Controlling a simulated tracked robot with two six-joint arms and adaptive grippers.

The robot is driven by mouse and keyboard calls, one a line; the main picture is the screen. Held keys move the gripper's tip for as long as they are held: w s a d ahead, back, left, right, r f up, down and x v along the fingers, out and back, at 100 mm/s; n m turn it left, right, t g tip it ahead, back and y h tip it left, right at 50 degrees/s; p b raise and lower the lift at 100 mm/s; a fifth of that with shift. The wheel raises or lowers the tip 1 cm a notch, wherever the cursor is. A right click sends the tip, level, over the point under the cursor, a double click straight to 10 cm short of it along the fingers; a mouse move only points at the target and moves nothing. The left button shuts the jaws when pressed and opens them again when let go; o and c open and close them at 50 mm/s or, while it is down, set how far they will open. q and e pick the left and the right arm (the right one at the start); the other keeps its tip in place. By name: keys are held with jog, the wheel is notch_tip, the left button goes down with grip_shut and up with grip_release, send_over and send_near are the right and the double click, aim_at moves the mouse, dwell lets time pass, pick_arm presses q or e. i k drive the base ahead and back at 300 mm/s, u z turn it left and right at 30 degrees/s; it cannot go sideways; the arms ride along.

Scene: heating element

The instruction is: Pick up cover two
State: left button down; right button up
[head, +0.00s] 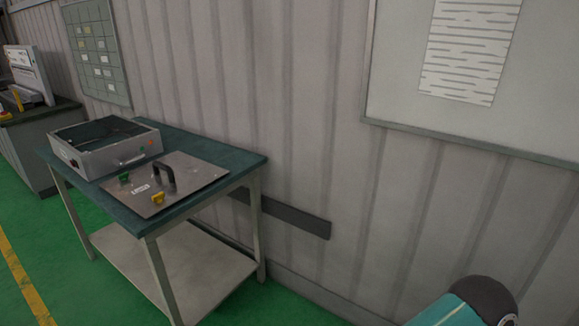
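A flat grey metal cover (176,186) with a black arched handle (163,177) lies on the teal-topped table, near its front right part. Neither gripper shows. A teal and dark part at the lower right looks like a link of my own arm, far from the cover.
The table (236,161) stands close to a corrugated wall and has a lower shelf (183,262). A bench with equipment (28,75) is at the far left. Green floor with a yellow line (25,283) lies in front. A whiteboard (400,75) hangs on the right.

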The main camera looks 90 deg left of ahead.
aim_at(177, 174)
jog(key=u, duration=0.15)
jog(key=i, duration=0.3)
jog(key=u, duration=2.85)
jog(key=i, duration=0.25)
jog(key=u, duration=0.85)
jog(key=k, duration=0.35)
jog(key=u, duration=0.75)
jog(key=i, duration=1.35)
jog(key=z, duration=0.55)
